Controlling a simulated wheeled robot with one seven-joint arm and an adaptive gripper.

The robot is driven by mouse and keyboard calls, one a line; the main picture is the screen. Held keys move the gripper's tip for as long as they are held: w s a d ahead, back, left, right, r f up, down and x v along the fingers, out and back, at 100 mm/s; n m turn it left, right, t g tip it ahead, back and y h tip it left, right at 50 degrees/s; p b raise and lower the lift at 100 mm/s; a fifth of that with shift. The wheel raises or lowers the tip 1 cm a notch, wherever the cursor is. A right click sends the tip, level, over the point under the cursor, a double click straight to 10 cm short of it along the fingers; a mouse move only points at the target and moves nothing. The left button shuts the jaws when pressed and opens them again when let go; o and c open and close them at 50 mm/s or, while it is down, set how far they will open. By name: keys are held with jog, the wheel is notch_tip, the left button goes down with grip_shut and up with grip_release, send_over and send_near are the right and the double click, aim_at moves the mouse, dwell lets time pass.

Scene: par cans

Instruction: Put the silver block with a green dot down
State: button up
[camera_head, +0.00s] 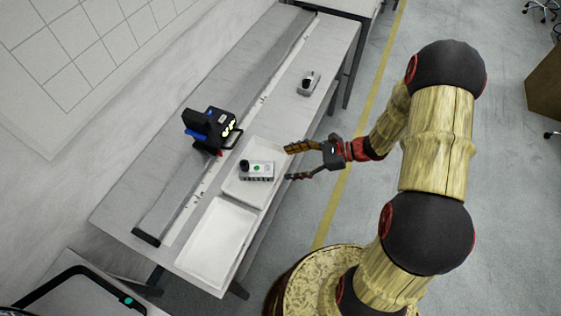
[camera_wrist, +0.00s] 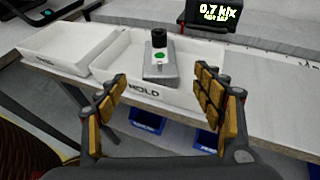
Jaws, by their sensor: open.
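The silver block with a green dot (camera_head: 257,171) rests in the white tray marked HOLD (camera_head: 232,190), with a black knob on its top. It also shows in the wrist view (camera_wrist: 160,70), standing in the tray beyond my fingers. My gripper (camera_head: 288,163) is open and empty, to the right of the block and apart from it in the head view. In the wrist view my gripper's fingers (camera_wrist: 168,105) are spread wide, with the tray's front wall between them.
A second white tray (camera_head: 216,243) sits beside it, empty. A black meter with a lit display (camera_head: 210,130) stands behind the trays. Another small silver item (camera_head: 308,83) lies farther along the bench. Blue bins (camera_wrist: 147,120) are below the bench.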

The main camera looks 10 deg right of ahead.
jog(key=s+d+r+n+h, duration=0.1)
jog(key=s+r+n+h, duration=0.3)
jog(key=r+n, duration=0.3)
jog(key=s+d+r+n+t+h, duration=0.1)
jog(key=s+r+n+h, duration=0.3)
jog(key=s+r+n, duration=0.3)
jog(key=s+d+r+n+t+h, duration=0.1)
jog(key=s+r+n+h, duration=0.4)
jog(key=r, duration=1)
jog(key=shift+s+n, duration=0.75)
jog(key=shift+n, duration=0.25)
